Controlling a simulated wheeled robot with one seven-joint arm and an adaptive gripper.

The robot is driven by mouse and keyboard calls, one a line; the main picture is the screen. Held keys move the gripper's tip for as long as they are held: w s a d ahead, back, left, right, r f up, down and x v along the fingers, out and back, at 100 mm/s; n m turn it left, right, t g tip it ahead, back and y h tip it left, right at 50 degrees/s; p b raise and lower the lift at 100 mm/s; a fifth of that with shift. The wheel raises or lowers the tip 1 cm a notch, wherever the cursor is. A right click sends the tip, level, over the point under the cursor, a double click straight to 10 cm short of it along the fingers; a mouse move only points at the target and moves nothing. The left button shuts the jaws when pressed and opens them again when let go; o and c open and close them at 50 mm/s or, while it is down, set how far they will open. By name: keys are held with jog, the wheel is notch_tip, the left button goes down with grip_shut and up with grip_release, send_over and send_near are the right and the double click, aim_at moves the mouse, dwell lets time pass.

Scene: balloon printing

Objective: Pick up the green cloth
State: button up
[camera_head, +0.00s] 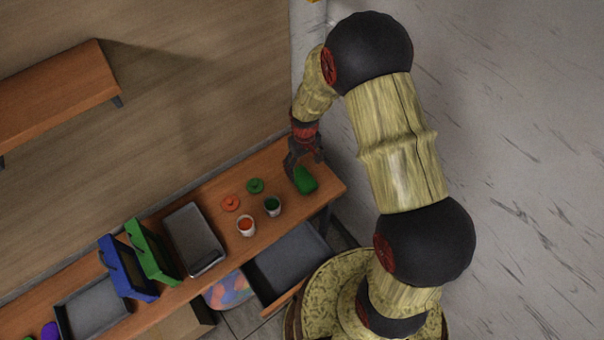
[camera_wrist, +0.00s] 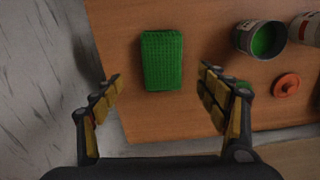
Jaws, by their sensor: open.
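The green cloth (camera_head: 305,180) lies on the wooden table near its right end in the head view. In the wrist view the cloth (camera_wrist: 162,61) is a folded, textured green block at the upper middle. My gripper (camera_head: 303,167) is close to the cloth in the head view. In the wrist view my gripper (camera_wrist: 160,80) is open and empty, with one finger on each side of the cloth's line. The fingers are apart from the cloth. The exact height above the table cannot be told.
A can with green paint (camera_head: 272,206) and a can with orange paint (camera_head: 246,227) stand left of the cloth, with a green lid (camera_head: 255,186) and an orange lid (camera_head: 230,203). A wall is close on the right.

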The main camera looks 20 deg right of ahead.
aim_at(303, 178)
jog(key=f, duration=0.6)
jog(key=shift+a+f, duration=0.2)
jog(key=shift+f, duration=0.15)
jog(key=shift+c, duration=0.7)
jog(key=c, duration=1)
